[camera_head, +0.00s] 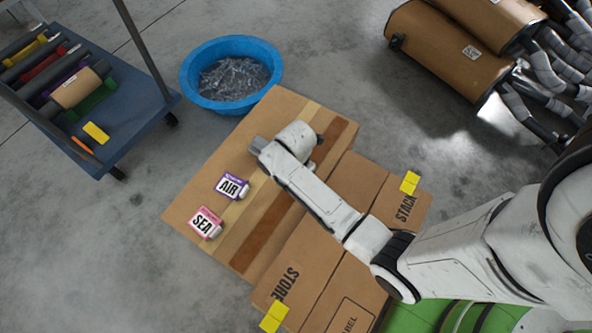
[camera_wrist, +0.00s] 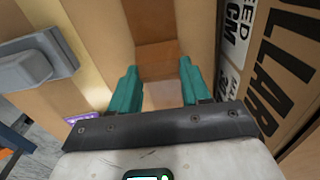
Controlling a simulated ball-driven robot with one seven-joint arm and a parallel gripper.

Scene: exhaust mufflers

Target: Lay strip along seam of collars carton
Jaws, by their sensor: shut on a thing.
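In the head view, the carton marked STORE and STACK (camera_head: 322,258) lies at centre right, with lines running across its top. My arm reaches over it and hides part of it. A printed carton side (camera_wrist: 275,75), with letters reading LLAR, stands right of my gripper in the wrist view. My gripper (camera_wrist: 163,93) has its teal fingers apart on either side of a pale tan piece, seemingly the strip (camera_wrist: 160,97). The head view hides the fingers and the held piece.
A wider carton (camera_head: 190,205) beside it bears a pale tape, a dark brown band, an AIR pad (camera_head: 231,187) and a SEA pad (camera_head: 205,223). Yellow tabs (camera_head: 410,182) sit at carton edges. A blue tub (camera_head: 232,108) and tool cart (camera_head: 150,115) stand left; mufflers (camera_head: 445,60) lie upper right.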

